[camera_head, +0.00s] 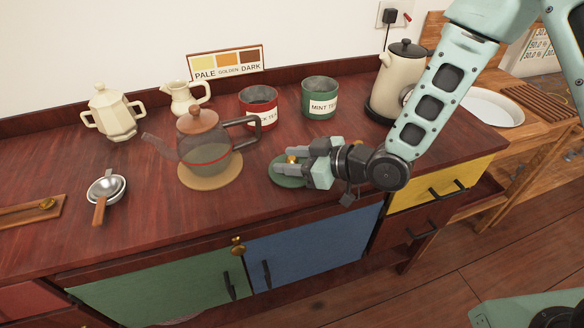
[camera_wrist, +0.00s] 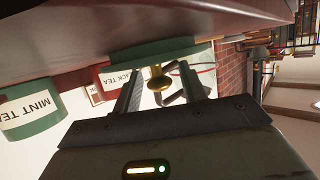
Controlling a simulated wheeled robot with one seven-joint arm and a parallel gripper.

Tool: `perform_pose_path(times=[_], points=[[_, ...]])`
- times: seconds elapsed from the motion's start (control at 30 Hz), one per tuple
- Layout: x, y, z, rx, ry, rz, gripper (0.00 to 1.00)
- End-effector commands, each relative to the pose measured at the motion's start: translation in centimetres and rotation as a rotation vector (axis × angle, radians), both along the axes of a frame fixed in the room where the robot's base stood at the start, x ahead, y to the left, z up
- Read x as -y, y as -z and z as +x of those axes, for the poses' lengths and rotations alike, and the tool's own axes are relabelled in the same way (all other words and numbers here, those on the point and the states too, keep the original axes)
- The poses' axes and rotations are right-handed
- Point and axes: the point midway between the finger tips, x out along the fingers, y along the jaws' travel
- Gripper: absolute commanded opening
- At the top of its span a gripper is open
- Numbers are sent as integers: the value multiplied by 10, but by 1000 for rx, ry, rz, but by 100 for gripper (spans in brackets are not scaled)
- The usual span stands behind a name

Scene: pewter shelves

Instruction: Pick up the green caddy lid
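The green caddy lid (camera_head: 284,183) lies on the dark red counter near its front edge, partly covered by my gripper. Its brass knob (camera_wrist: 157,82) stands between my fingers in the wrist view, with the green lid (camera_wrist: 155,51) above it there. My gripper (camera_head: 293,161) reaches in from the right, low over the lid. Its fingers are open on either side of the knob, with gaps visible in the wrist view. The green mint tea caddy (camera_head: 320,101) stands behind, its top uncovered; it also shows in the wrist view (camera_wrist: 31,112).
A glass teapot (camera_head: 205,152) stands on a round mat left of my gripper. The red tea caddy (camera_head: 258,107) is behind, and a cream kettle (camera_head: 400,77) is at the back right. A strainer (camera_head: 106,187) lies at the left. Counter between strainer and teapot is clear.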

Motion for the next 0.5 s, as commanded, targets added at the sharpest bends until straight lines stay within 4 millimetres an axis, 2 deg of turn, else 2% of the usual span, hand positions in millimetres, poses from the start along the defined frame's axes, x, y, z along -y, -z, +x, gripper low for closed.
perform_pose_path(times=[0.03, 0.1, 0.13, 0.5], points=[[0, 0, 0, 0, 0, 0, 26], [0, 0, 0, 0, 0, 0, 7], [0, 0, 0, 0, 0, 0, 1], [0, -4, 0, 2, 1, 1, 1]])
